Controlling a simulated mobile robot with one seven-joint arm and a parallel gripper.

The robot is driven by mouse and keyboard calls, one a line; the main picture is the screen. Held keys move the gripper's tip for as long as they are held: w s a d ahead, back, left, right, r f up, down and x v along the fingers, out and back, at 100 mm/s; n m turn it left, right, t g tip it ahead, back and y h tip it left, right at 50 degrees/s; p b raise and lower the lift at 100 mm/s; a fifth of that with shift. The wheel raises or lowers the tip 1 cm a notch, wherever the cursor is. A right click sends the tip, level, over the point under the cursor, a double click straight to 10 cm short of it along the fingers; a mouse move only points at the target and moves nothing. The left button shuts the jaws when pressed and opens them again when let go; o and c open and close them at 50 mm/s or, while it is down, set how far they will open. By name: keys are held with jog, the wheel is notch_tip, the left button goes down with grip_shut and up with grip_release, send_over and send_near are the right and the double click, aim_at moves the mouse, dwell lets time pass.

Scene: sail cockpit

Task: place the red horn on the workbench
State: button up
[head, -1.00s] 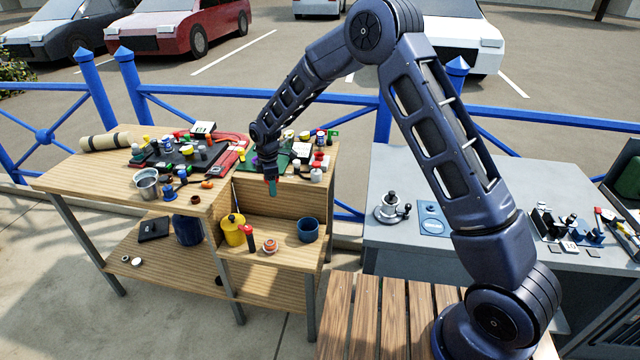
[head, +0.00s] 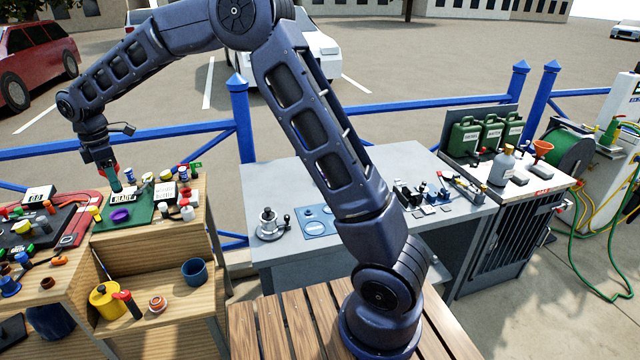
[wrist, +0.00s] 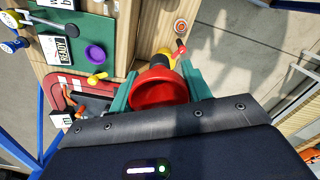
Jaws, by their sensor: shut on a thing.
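The red horn (wrist: 160,88) shows its round, wide mouth in the wrist view, between the teal fingers of my gripper (wrist: 160,92). My gripper is shut on it. In the head view, my gripper (head: 115,184) hangs above the green mat on the wooden table, and the horn is mostly hidden there. The grey workbench (head: 275,178) stands in the middle of the head view, to the right of my gripper. Part of it is behind my arm.
The wooden table (head: 175,240) is crowded with small items. Its lower shelf holds a yellow pot (head: 104,300) and a blue cup (head: 195,271). On the workbench, a metal winch (head: 269,224) and a blue plate (head: 318,220) stand left, small tools right. Bare surface lies at the back.

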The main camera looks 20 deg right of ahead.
jog(key=shift+w+d+r, duration=0.2)
jog(key=shift+r, duration=0.4)
jog(key=shift+w+d+r, duration=0.15)
jog(key=shift+w+r, duration=0.05)
jog(key=shift+r, duration=0.35)
jog(key=w+d+m, duration=1)
jog(key=w+d, duration=1.2)
jog(key=d, duration=0.3)
jog(key=w+d+m, duration=0.4)
jog(key=d, duration=1)
jog(key=w+d+m, duration=0.4)
jog(key=d, duration=0.9)
notch_tip(320, 180, down, 25)
jog(key=shift+d+f, duration=0.1)
jog(key=shift+d, duration=0.05)
